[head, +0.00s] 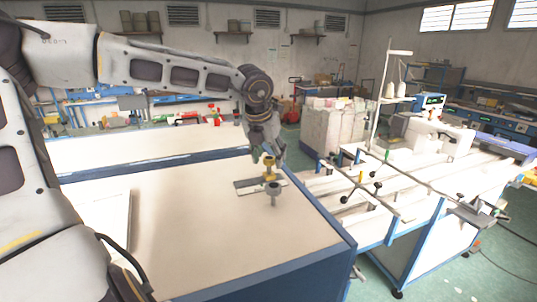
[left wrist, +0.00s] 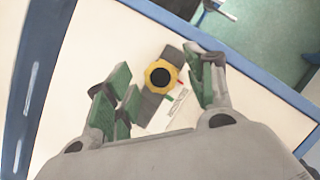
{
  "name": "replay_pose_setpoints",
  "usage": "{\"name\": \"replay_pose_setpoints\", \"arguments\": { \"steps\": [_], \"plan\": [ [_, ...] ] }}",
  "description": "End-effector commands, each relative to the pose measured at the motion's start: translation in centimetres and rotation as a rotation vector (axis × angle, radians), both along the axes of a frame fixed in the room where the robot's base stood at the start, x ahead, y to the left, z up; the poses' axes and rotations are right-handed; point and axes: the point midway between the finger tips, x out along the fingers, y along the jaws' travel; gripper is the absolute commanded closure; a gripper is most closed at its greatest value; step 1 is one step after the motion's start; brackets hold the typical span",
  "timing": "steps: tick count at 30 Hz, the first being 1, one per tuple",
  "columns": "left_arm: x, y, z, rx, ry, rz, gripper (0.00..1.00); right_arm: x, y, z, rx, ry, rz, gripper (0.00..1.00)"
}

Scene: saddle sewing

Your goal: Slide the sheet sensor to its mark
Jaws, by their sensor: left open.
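The sheet sensor shows as a yellow knob (head: 271,163) with a dark centre, above a flat grey strip (head: 250,184) near the right side of the cream table. In the left wrist view the yellow knob (left wrist: 161,76) lies between my green-padded fingers. My left gripper (head: 268,154) is open above and around the knob, pointing down; contact cannot be told. A white strip with a red and a green mark (left wrist: 172,107) lies beside the grey strip. A grey round-topped post (head: 274,192) stands just in front of it. My right gripper is not in view.
The cream table (head: 190,220) has a blue edge and much clear room to the left of the sensor. A white panel (head: 103,220) lies at its left. A sewing machine (head: 435,137) and a blue-framed table with rails and knobs stand to the right, across a gap.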

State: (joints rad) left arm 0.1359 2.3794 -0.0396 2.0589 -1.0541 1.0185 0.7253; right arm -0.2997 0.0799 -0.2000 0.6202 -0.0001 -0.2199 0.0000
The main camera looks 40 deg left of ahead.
Motion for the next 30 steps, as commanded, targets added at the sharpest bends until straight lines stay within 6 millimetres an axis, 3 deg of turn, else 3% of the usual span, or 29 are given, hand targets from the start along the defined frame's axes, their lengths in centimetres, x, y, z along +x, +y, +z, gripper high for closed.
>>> {"name": "replay_pose_setpoints", "arguments": {
  "steps": [8,20,30],
  "plan": [
    [0.03,0.01,-0.1,0.0,0.0,0.0,0.46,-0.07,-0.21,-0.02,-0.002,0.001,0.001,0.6],
    [0.03,0.02,-0.07,0.0,0.0,0.0,0.96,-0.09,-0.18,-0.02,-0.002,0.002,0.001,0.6],
    [-0.6,0.4,-0.1,0.001,-0.002,0.0,0.96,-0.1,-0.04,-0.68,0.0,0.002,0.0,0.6]
  ]
}}
